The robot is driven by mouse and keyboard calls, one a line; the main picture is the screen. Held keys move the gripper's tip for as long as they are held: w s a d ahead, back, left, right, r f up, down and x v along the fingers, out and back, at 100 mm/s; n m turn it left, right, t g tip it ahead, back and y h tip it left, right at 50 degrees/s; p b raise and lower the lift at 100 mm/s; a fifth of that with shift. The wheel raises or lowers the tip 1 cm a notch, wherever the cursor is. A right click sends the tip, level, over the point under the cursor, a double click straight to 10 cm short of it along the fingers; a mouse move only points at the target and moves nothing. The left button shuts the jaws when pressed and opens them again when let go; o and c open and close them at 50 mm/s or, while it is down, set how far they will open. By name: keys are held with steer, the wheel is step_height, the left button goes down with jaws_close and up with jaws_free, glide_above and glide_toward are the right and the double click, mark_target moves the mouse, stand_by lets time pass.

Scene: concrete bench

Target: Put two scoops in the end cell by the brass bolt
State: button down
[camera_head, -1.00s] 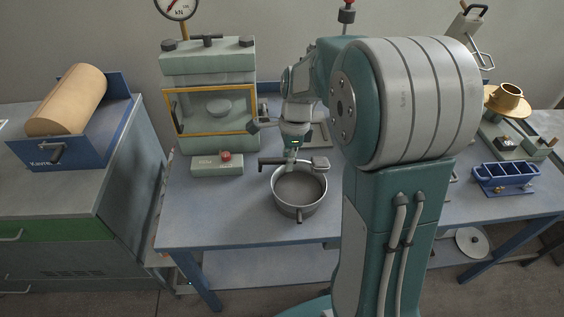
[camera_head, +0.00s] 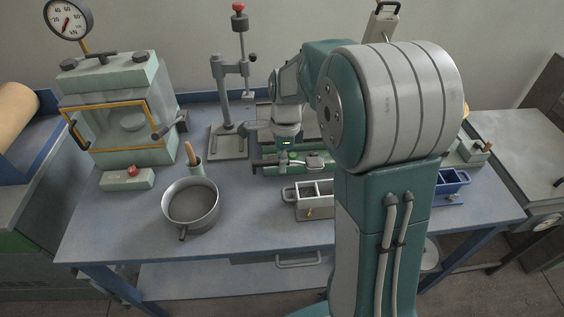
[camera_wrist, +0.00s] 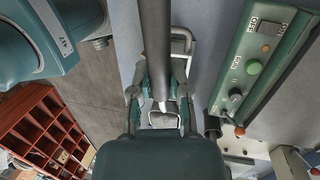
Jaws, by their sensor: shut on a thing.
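My gripper (camera_head: 284,157) is shut on the dark scoop (camera_head: 316,161). It holds the scoop roughly level above the bench, with its cup end to the right. In the wrist view my gripper (camera_wrist: 160,97) closes around a dark grey bar (camera_wrist: 155,45). Whether the scoop holds anything cannot be told. A grey mould with open cells (camera_head: 301,204) stands in front of and below the scoop, with a brass bolt (camera_head: 310,212) on its front. My arm hides its right end. The round grey pan (camera_head: 182,224) stands at left.
A blue mould (camera_head: 452,187) stands right of my arm, partly hidden. A small pot with a wooden-handled tool (camera_head: 188,152) stands behind the pan. A press (camera_head: 119,125) and a stand (camera_head: 228,120) are at the back left. The bench front between pan and grey mould is clear.

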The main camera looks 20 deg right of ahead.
mark_target(294, 162)
steer(key=shift+d, duration=0.15)
steer(key=shift+s+a+r+y, duration=0.15)
steer(key=shift+a+y, duration=0.75)
steer(key=shift+y, duration=0.2)
steer(key=shift+d+t+y, duration=0.1)
steer(key=shift+t+y, duration=0.2)
steer(key=shift+y, duration=0.2)
steer(key=d+y, duration=0.1)
steer(key=d, duration=0.1)
steer(key=d+y, duration=0.1)
steer(key=y, duration=0.1)
steer(key=d+y, duration=0.2)
steer(key=shift+s+d+r+n+t, duration=0.3)
steer(key=shift+r+n+t, duration=0.05)
steer(key=shift+n+t, duration=0.05)
steer(key=shift+d+r+y, duration=0.1)
steer(key=shift+d+y, duration=0.2)
steer(key=shift+y, duration=0.2)
steer(key=shift+s+a+r+y, duration=0.1)
steer(key=shift+y, duration=0.3)
steer(key=shift+a+r+y, duration=0.15)
steer(key=shift+a+y, duration=0.25)
steer(key=shift+a, duration=0.15)
steer(key=shift+s+d, duration=0.1)
steer(key=shift+d, duration=0.7)
